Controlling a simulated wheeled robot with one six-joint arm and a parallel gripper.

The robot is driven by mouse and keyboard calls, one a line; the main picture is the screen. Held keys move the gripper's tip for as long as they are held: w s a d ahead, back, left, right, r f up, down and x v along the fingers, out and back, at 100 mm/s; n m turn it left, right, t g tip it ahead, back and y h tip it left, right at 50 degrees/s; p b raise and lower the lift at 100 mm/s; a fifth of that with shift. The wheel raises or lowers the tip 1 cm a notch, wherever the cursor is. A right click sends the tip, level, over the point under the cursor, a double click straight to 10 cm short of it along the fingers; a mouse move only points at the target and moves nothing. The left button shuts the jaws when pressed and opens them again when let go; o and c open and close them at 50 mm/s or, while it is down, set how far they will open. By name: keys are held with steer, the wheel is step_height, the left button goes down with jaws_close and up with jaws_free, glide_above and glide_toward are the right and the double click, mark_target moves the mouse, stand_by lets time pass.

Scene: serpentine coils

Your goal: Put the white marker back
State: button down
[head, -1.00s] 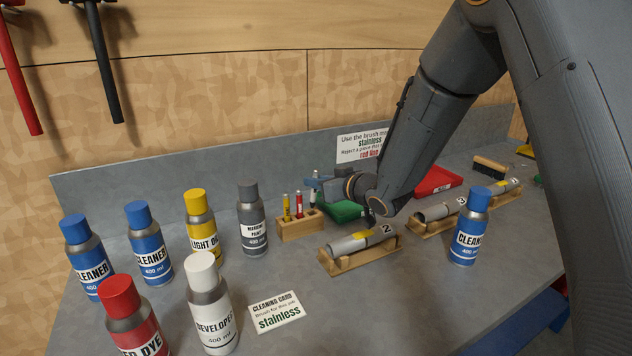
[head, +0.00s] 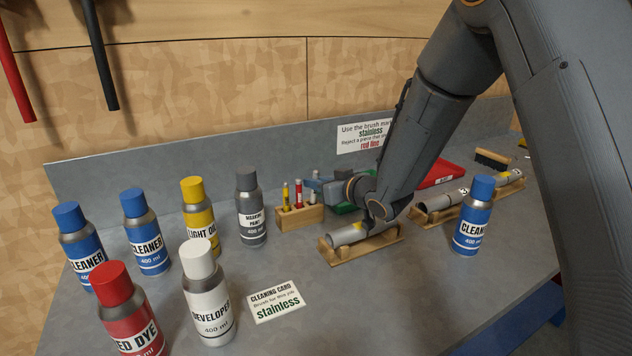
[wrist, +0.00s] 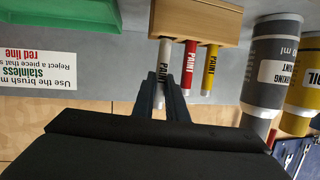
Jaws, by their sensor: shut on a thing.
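The white marker (wrist: 164,55) stands at the left end of the wooden block (wrist: 197,18) in the wrist view, beside the red marker (wrist: 189,65) and the yellow marker (wrist: 210,70). My gripper (wrist: 162,78) is shut on its outer end. Its other end meets the block's face; I cannot tell how deep it sits. In the head view the block (head: 300,217) stands at the back of the bench with the yellow (head: 286,195) and red (head: 299,194) markers upright. My gripper (head: 318,182) is at the block's right end there, partly hidden by my wrist.
A grey marking paint can (head: 251,210) stands just left of the block. A tube on a wooden cradle (head: 362,247) lies in front, under my wrist. A green tray (wrist: 75,35) is close on the block's other side. Several cans fill the bench's left.

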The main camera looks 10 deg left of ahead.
steer(key=shift+f+b, duration=0.3)
steer(key=shift+f, duration=0.35)
steer(key=c, duration=1.7)
jaws_free()
steer(key=shift+d, duration=0.1)
